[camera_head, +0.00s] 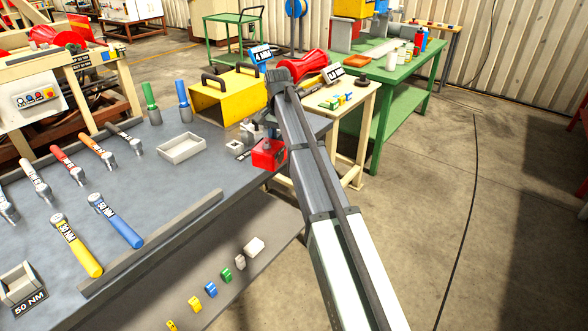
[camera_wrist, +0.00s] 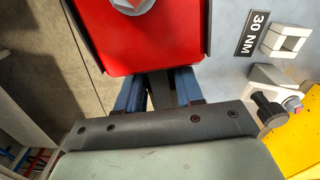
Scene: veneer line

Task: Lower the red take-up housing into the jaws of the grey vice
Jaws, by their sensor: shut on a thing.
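The red take-up housing (camera_head: 267,155) is held by my gripper (camera_head: 270,139) near the right edge of the grey bench. In the wrist view the housing (camera_wrist: 142,50) fills the top middle, with a metal nut on its face. Dark plates flank it on both sides, and my gripper is shut on it. I cannot tell whether the housing touches the bench. The grey vice is not clearly made out. Small grey parts (camera_head: 247,131) stand close to my gripper, partly hidden by my arm. In the wrist view a grey block (camera_wrist: 265,75) and a dark cylindrical part (camera_wrist: 267,109) lie to the right.
A yellow box with handles (camera_head: 224,97) stands behind my gripper. A "30 NM" label (camera_wrist: 252,33) lies by a pale square frame (camera_wrist: 286,41). A pale tray (camera_head: 181,148) and several coloured torque wrenches (camera_head: 115,220) lie to the left. A raised strip (camera_head: 150,243) edges the bench.

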